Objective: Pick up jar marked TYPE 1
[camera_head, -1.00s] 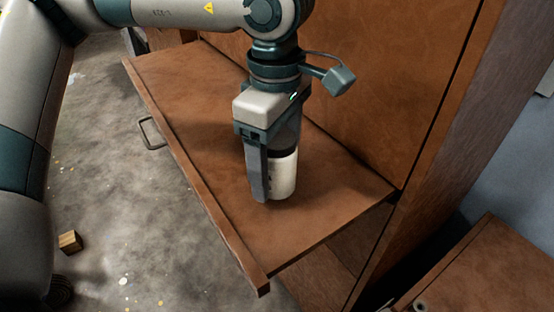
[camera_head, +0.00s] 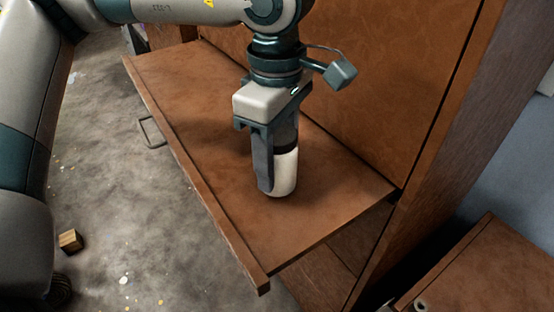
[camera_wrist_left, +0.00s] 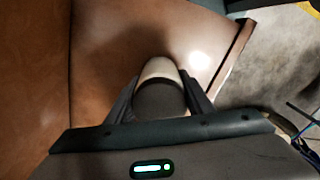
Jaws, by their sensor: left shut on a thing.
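A white jar with a dark upper part (camera_head: 285,174) stands in the head view on or just above the brown fold-down shelf (camera_head: 325,205). No TYPE 1 marking can be read on it. My left gripper (camera_head: 268,180) points down from above and is shut on the jar, one finger in front of it. In the left wrist view the jar (camera_wrist_left: 160,70) sits between the two fingers, its dark top toward the camera. Whether its base touches the shelf is hard to tell. My right gripper is not in view.
The shelf has a raised front lip with a metal handle (camera_head: 150,131). A brown cabinet wall (camera_head: 385,80) rises close behind the gripper. A small wooden block (camera_head: 70,240) lies on the grey floor. Another brown surface (camera_head: 465,270) is at lower right. The shelf around the jar is clear.

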